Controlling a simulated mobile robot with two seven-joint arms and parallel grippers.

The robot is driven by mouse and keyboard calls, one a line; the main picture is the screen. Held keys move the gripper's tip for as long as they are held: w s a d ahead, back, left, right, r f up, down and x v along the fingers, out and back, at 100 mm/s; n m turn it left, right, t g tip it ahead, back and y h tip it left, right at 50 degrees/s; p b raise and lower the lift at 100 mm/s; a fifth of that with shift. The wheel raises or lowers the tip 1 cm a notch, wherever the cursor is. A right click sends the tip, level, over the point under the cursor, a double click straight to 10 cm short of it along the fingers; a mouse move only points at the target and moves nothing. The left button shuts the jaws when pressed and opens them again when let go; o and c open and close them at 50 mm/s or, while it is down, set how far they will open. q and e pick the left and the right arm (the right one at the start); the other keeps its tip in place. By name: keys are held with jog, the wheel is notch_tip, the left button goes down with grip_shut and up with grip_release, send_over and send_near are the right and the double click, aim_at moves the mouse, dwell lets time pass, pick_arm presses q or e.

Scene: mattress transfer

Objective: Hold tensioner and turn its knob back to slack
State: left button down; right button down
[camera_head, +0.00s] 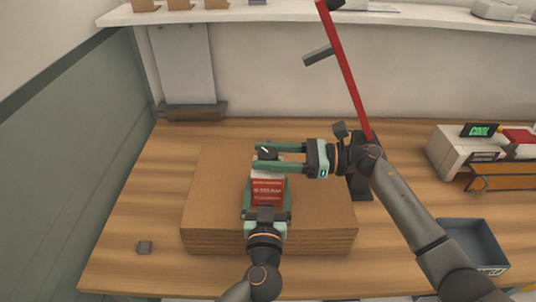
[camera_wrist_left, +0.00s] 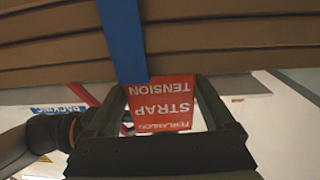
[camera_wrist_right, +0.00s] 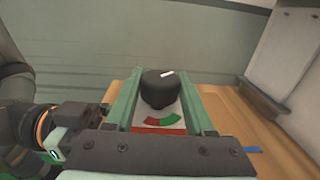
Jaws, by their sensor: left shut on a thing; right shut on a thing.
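The strap tensioner (camera_head: 267,190) is a red and white block with a strap-tension label, on top of the stack of brown boards. It also shows in the left wrist view (camera_wrist_left: 165,105), where a blue strap (camera_wrist_left: 124,40) meets it. My left gripper (camera_head: 268,185) is shut on the tensioner body, one finger along each side. The black knob (camera_wrist_right: 160,90) stands at its far end, with a white mark near its far rim, above a red and green scale (camera_wrist_right: 158,120). My right gripper (camera_head: 262,157) comes from the right and is shut on the knob, fingers on either side.
The brown stack (camera_head: 325,215) lies on a wooden table (camera_head: 130,220). A red bar (camera_head: 345,70) rises behind my right arm. The table's left side is mostly clear.

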aim_at(268, 151)
jog(key=shift+w+g, duration=0.15)
jog(key=shift+g, duration=0.15)
jog(key=shift+f+n+g+h, duration=0.1)
jog(key=shift+n+g+h, duration=0.2)
jog(key=shift+n+g, duration=1.95)
jog(key=shift+g, duration=0.95)
jog(key=shift+c, duration=1.3)
grip_release()
notch_tip(268, 151, up, 10)
jog(key=shift+r, duration=0.1)
